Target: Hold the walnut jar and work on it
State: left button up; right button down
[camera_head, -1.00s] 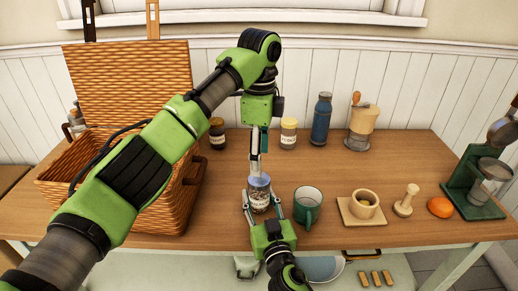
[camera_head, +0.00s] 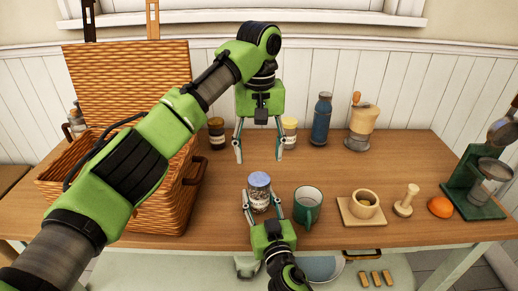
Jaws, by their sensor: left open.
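The walnut jar (camera_head: 259,200), a clear labelled jar with a blue lid (camera_head: 259,179), stands upright near the table's front edge, left of the green mug. My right gripper (camera_head: 262,206) comes up from the front with one finger on each side of the jar's body and is shut on it. My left gripper (camera_head: 259,157) is open and empty, pointing down above and behind the jar. Its two fingers are spread wide, clear of the lid. The lid sits on the jar; whether it is loose cannot be told.
A green mug (camera_head: 307,208) stands close to the jar's right. A wicker basket (camera_head: 160,215) is at left, partly behind my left arm. Small jars, a blue bottle (camera_head: 321,120) and a grinder (camera_head: 361,128) stand at the back. A mortar (camera_head: 364,204) is further right.

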aim_at(259, 179)
pick_arm(q)
jog(key=n, duration=0.3)
jog(key=shift+r+n, duration=0.1)
jog(key=shift+n, duration=0.2)
jog(key=n, duration=0.4)
jog(key=shift+r, duration=0.15)
jog(key=shift+f, duration=4.05)
jog(key=c, duration=1.1)
jog(key=shift+c, duration=0.2)
